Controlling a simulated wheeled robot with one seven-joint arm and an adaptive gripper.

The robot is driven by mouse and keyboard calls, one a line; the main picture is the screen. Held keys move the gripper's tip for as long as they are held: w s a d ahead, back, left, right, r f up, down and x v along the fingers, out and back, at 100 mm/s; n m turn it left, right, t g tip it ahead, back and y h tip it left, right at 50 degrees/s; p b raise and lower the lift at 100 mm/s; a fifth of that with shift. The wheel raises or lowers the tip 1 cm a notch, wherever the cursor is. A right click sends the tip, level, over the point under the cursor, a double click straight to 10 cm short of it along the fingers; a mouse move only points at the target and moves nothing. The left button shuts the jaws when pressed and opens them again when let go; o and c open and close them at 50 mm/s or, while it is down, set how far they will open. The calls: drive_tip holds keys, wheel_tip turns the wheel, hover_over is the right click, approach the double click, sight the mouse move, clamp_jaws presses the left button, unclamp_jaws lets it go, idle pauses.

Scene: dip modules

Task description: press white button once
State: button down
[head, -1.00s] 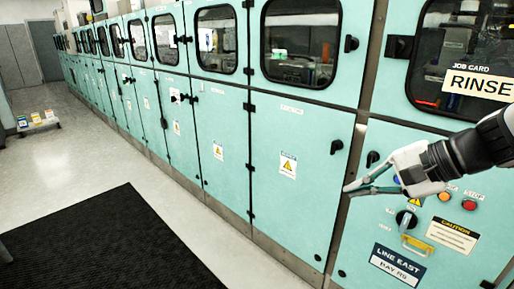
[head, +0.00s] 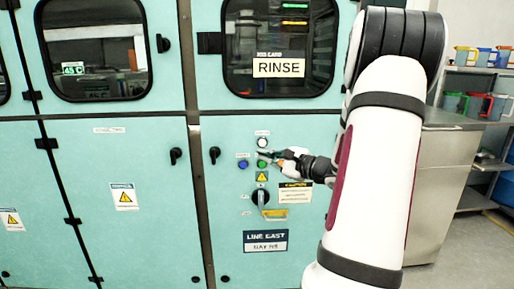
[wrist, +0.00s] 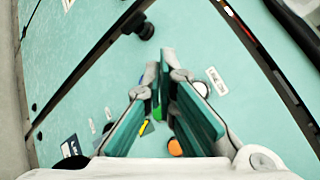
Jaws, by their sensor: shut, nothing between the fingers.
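The white button (head: 262,142) is the top one on the teal cabinet's control panel. In the wrist view the white button (wrist: 201,88) lies just right of my fingers, not covered by them. My gripper (head: 259,155) is shut and empty, its tips in front of the panel between the white button and the green button (head: 262,164). In the wrist view my gripper (wrist: 159,70) points toward the panel with its fingertips together. I cannot tell whether the tips touch the panel.
A blue button (head: 243,164) sits left of the green one. An orange button (wrist: 174,147) shows beside my fingers in the wrist view. A rotary switch (head: 261,198) is below. A steel cabinet (head: 446,180) and shelves with jugs (head: 480,104) stand at the right.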

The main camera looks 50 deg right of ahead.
sight(264, 146)
drive_tip(key=shift+w, duration=0.1)
drive_tip(key=shift+w+d, duration=1.4)
drive_tip(key=shift+d, duration=0.25)
drive_tip(key=shift+w+d, duration=1.4)
drive_tip(key=shift+d, duration=0.25)
drive_tip(key=shift+w+d, duration=0.1)
drive_tip(key=shift+w+d, duration=0.15)
drive_tip(key=shift+d, duration=0.1)
drive_tip(key=shift+w+d, duration=0.3)
drive_tip(key=shift+s+a, duration=0.1)
idle(0.4)
drive_tip(key=shift+s+a+b, duration=0.35)
drive_tip(key=shift+s+a, duration=0.1)
drive_tip(key=shift+a, duration=0.1)
